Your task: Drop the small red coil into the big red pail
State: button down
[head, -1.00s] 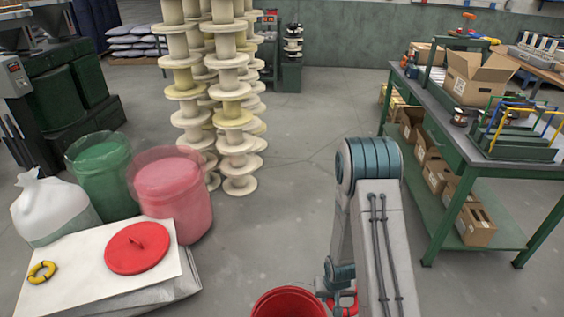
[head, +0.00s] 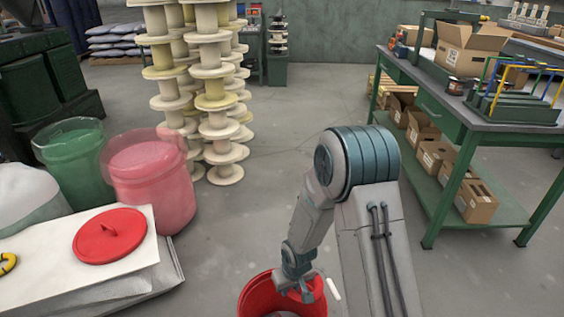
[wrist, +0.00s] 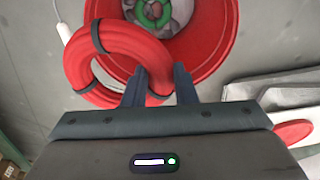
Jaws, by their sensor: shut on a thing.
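The small red coil (wrist: 107,60), a thick ring with dark bands, is held at its lower right side between the fingers of my gripper (wrist: 158,82) in the wrist view. The big red pail (wrist: 222,45) is below, open upward. The coil overlaps its left rim in the picture, with part of the ring outside the opening. A green ring and pale grey pieces lie inside the pail. In the head view the pail (head: 254,297) is at the bottom edge, partly cut off, and my gripper hangs over it.
A white board (head: 40,236) with a red lid (head: 109,237) and a yellow ring (head: 7,263) lies left of the pail. Pink (head: 150,185) and green (head: 72,160) bins stand behind it. A green workbench (head: 500,135) is right. Floor between is clear.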

jog(key=a+f+n+b, duration=0.2)
jog(key=a+f+b, duration=0.3)
jog(key=f+b, duration=0.5)
jog(key=shift+s+f+b, duration=0.35)
jog(key=shift+s+b, duration=0.1)
jog(key=shift+b, duration=0.35)
jog(key=c, duration=1.1)
grip_release()
jog(key=shift+r, duration=0.1)
notch_tip(320, 180, up, 14)
jog(key=s+d+p, duration=0.1)
jog(key=p, duration=0.4)
jog(key=shift+s+f+p, duration=0.25)
jog(key=shift+s+p, duration=0.15)
jog(key=shift+d, duration=0.1)
